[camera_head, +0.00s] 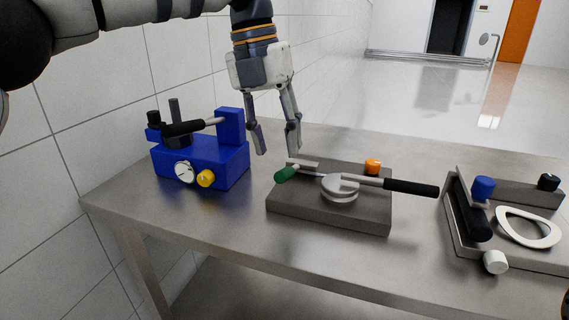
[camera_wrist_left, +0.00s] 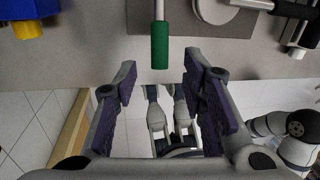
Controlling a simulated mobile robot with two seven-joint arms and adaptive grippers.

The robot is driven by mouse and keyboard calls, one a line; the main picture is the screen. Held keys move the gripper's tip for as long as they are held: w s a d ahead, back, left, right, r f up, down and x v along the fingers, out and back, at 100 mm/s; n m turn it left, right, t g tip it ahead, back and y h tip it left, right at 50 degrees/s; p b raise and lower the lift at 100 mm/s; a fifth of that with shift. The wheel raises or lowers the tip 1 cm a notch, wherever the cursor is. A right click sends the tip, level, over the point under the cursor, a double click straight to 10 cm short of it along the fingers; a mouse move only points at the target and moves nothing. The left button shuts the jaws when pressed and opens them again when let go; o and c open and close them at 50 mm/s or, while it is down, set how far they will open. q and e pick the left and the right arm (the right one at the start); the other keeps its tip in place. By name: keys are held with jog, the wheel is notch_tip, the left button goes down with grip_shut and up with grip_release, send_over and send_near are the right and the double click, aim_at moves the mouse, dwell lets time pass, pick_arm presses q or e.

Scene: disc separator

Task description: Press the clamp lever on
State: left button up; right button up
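The middle fixture is a dark grey block (camera_head: 330,215) with a round metal disc (camera_head: 340,189), a lever with a black handle (camera_head: 410,187) and a short lever with a green handle (camera_head: 286,174). Which lever is the clamp lever I cannot tell. My left gripper (camera_head: 277,152) points down, open and empty, behind and above the green handle. In the left wrist view, the green handle (camera_wrist_left: 160,46) lies just beyond the spread fingers, apart from them. Grey-white parts of my own body show between the fingers there; they may include my right gripper, but its state is unclear.
A blue device (camera_head: 200,160) with a gauge and yellow knob stands left of the gripper. A fixture with a white ring (camera_head: 528,228) stands at the right. An orange knob (camera_head: 372,167) rises at the middle block's back. The metal table's front strip (camera_head: 250,240) is clear.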

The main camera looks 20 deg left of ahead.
aim_at(289, 171)
pick_arm(q)
jog(key=f, duration=0.3)
jog(key=d+f, duration=0.1)
jog(key=f, duration=0.1)
jog(key=shift+w+f, duration=0.1)
jog(key=shift+f, duration=0.25)
grip_shut()
